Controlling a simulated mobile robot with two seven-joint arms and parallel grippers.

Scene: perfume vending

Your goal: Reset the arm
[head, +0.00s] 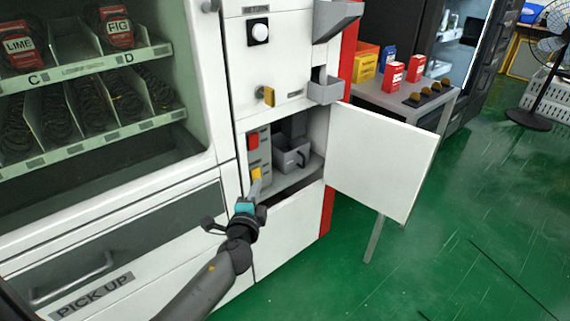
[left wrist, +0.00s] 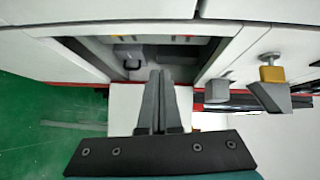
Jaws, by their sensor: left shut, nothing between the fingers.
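My left arm reaches up from the bottom of the head view to the vending machine (head: 290,225). My left gripper (head: 258,176) is shut and empty, its tips in front of the opened compartment by the yellow switch (head: 255,174). A red switch (head: 253,141) sits above the yellow one. In the left wrist view the gripper's fingers (left wrist: 159,78) are together and point toward the compartment. Whether the tips touch the yellow switch cannot be told. My right gripper is not in view.
The compartment's white door (head: 380,160) stands open to the right. A grey bin (head: 292,155) with a handle is inside. A yellow knob (head: 268,96) and a grey tray (head: 325,90) are above. A side table (head: 400,103) holds boxes. Green floor (head: 450,270) is clear in front.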

